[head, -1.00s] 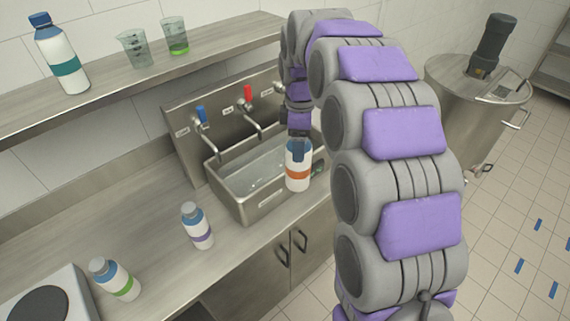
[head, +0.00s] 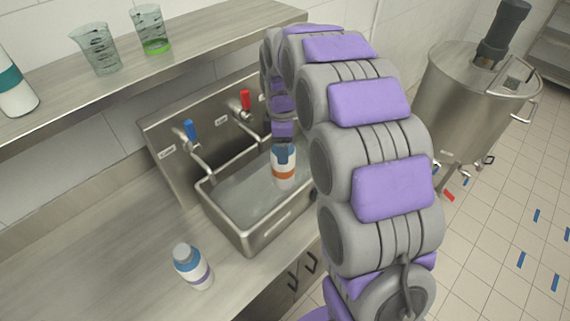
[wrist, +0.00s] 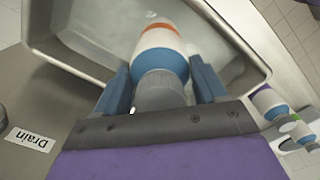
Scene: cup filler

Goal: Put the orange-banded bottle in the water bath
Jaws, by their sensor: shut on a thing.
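The orange-banded bottle (head: 284,172) is white with a blue shoulder and an orange band. My gripper (head: 284,150) is shut on its top end and holds it upright over the right part of the water bath (head: 247,238), a steel basin with water in it. In the wrist view the bottle (wrist: 160,50) sits between the blue fingers of my gripper (wrist: 160,82), with its banded end toward the basin (wrist: 262,50). I cannot tell whether its base touches the water.
A purple-banded bottle (head: 192,267) stands on the counter left of the basin. Blue (head: 190,130) and red (head: 245,100) taps are behind it. Two beakers (head: 151,30) and a teal-banded bottle (head: 14,90) stand on the shelf. A steel tank (head: 468,100) is at right.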

